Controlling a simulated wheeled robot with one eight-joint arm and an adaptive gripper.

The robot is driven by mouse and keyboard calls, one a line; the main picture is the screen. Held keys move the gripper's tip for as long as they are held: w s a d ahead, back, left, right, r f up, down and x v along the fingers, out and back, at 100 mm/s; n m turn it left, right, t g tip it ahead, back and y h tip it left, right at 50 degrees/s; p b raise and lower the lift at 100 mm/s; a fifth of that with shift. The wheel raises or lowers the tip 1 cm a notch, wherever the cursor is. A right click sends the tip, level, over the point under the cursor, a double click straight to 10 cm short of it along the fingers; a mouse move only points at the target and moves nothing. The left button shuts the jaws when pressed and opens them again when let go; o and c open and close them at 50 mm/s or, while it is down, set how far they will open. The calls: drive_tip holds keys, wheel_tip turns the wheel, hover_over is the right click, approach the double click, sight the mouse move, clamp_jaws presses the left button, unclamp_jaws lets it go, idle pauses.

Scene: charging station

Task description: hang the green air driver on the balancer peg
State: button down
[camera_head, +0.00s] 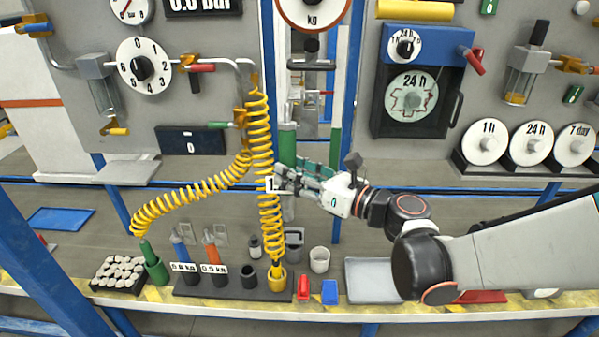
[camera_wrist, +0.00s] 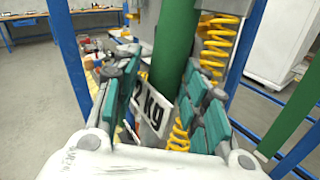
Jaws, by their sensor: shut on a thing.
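My gripper (camera_head: 285,179) is shut on the green air driver (camera_head: 287,143), an upright green cylinder in front of the central panel. In the wrist view the driver (camera_wrist: 176,45) stands between the teal finger pads, with a white label ending in "2 kg" (camera_wrist: 152,105) beside it. The fingers hide part of its body. The balancer, with a round "kg" dial (camera_head: 312,12), hangs above at the top centre. A dark knob (camera_head: 312,45) sits under the dial, above the driver; I cannot tell whether it is the peg.
A coiled yellow hose (camera_head: 262,130) hangs close to the gripper's left. A rack (camera_head: 235,290) below holds blue (camera_head: 180,248) and orange (camera_head: 210,246) tools. A green piece (camera_head: 153,262) stands left of it, under another yellow hose. A white cup (camera_head: 319,260) and grey tray (camera_head: 371,281) stand on the bench.

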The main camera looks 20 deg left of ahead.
drive_tip(key=shift+w+a+f+b, duration=0.2)
drive_tip(key=shift+w, duration=0.6)
drive_tip(key=shift+w+a+f+b, duration=0.15)
drive_tip(key=shift+w+a+f, duration=0.1)
drive_tip(key=shift+w, duration=0.6)
drive_tip(key=shift+w+a+f+b, duration=0.15)
drive_tip(key=shift+w+f+b, duration=0.05)
drive_tip(key=shift+w, duration=0.7)
drive_tip(key=c, duration=0.9)
unclamp_jaws()
drive_tip(key=shift+f, duration=0.1)
